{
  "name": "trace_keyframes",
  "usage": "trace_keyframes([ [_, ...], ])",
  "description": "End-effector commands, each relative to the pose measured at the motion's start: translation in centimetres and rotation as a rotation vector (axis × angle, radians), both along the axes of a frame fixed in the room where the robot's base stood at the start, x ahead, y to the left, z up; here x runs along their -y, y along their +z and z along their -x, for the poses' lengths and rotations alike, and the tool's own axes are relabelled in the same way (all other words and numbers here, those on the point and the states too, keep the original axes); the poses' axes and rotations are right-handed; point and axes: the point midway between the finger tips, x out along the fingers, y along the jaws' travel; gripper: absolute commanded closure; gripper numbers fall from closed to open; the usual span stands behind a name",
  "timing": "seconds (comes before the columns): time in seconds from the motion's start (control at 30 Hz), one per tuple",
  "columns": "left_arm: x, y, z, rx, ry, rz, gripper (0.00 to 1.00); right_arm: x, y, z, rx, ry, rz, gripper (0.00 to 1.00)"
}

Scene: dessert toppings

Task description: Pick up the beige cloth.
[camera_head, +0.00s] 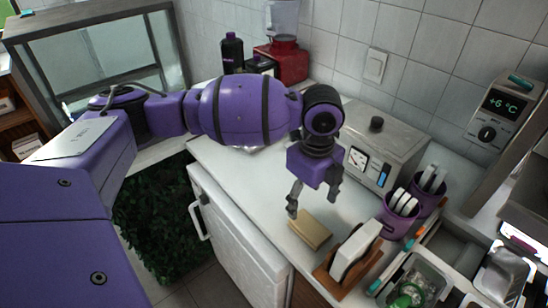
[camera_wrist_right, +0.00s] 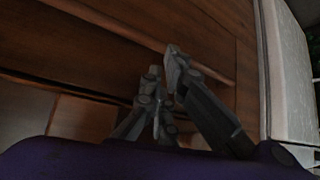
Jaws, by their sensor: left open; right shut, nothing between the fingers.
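The beige cloth (camera_head: 310,231) looks like a small folded block lying on the white counter in the head view. My left gripper (camera_head: 314,205) is open and points down just above and behind the cloth, with nothing between its fingers. It seems apart from the cloth, though the exact height is hard to tell. My right gripper (camera_wrist_right: 164,64) shows only in the right wrist view, shut and empty in front of brown wood. The cloth is not in the right wrist view.
A wooden holder (camera_head: 328,286) with a white slab stands close to the cloth's right. Purple cups (camera_head: 398,222), a metal box with a dial (camera_head: 385,150) and metal topping trays (camera_head: 416,278) stand further right. A red blender (camera_head: 283,62) and dark bottles (camera_head: 232,53) stand at the back.

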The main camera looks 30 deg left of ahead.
Motion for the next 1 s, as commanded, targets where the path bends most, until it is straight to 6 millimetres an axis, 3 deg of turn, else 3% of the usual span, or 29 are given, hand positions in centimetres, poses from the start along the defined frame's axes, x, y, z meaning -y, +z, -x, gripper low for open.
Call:
trace_keyframes([
  [0.3, 0.3, -3.2, 0.2, -0.003, -0.001, 0.001, 0.3, 0.5, -1.9, 3.1, -0.064, -0.007, 0.007, 1.0],
  [0.6, 0.7, -7.3, 0.4, -0.003, 0.0, 0.001, 0.3, 0.4, -1.3, 1.9, -0.039, -0.003, 0.007, 1.0],
  [0.83, 0.6, -7.5, 0.3, 0.001, 0.0, 0.001, 0.3, 0.4, -0.9, 1.4, -0.029, -0.002, 0.006, 1.0],
  [1.0, 0.7, -7.5, 0.3, 0.001, 0.0, 0.001, 0.51, 0.4, -0.9, 1.5, -0.029, -0.002, 0.006, 1.0],
])
